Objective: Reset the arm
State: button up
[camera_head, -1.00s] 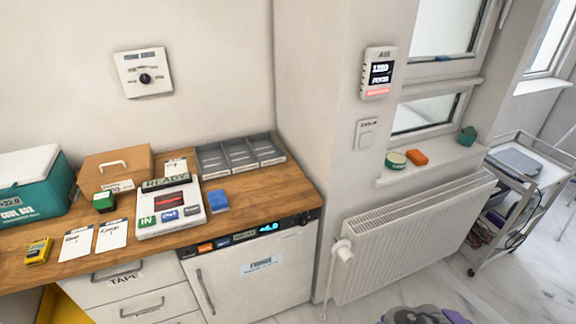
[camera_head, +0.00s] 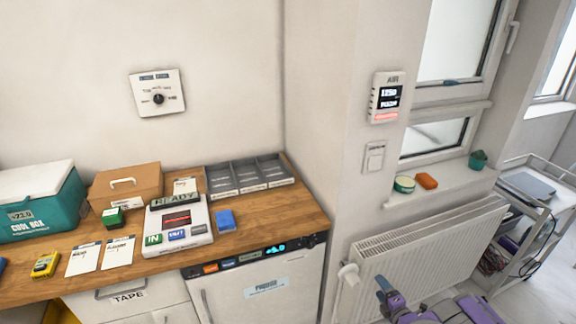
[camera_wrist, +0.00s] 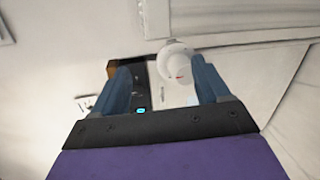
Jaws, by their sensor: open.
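My arm shows in purple at the bottom right of the head view, low in front of the radiator (camera_head: 430,250). In the wrist view my gripper (camera_wrist: 163,75) has its two blue-grey fingers spread apart, with nothing held between them. Beyond the fingers, the white radiator valve knob (camera_wrist: 178,62) and part of the fridge front show in the gap. I cannot tell the exact distance from the fingers to the knob.
The wooden counter (camera_head: 300,215) at the left holds a cool box (camera_head: 40,205), a cardboard box (camera_head: 125,185), a grey tray (camera_head: 248,176) and a white READY device (camera_head: 178,225). The fridge (camera_head: 255,290) stands below. A trolley (camera_head: 530,215) is at the right.

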jog(key=w+a+r+m+g, duration=0.3)
jog(key=w+a+r+m, duration=0.35)
jog(key=r, duration=0.55)
jog(key=s+a+r+m+g+h, duration=0.1)
jog(key=s+a+r+g, duration=0.15)
jog(key=a+r, duration=0.2)
jog(key=s+a+r+m+g+h, duration=0.1)
jog(key=s+a+r+m+g, duration=0.1)
jog(key=s+a+r, duration=0.3)
jog(key=s+a+r+m+g, duration=0.1)
jog(key=s+r+m+g, duration=0.2)
jog(key=s, duration=1.1)
jog(key=s+a+r+m+g+h, duration=0.1)
jog(key=s+r+m+g, duration=0.2)
jog(key=s, duration=1.2)
jog(key=s+a+r+m+g, duration=0.1)
jog(key=s+r+m+g, duration=0.2)
jog(key=s+r+m, duration=0.4)
jog(key=s+r, duration=0.1)
jog(key=s, duration=0.6)
jog(key=shift+s+r+g+h, duration=0.2)
jog(key=shift+s+g+h, duration=0.15)
jog(key=shift+h, duration=0.05)
jog(key=shift+a, duration=0.1)
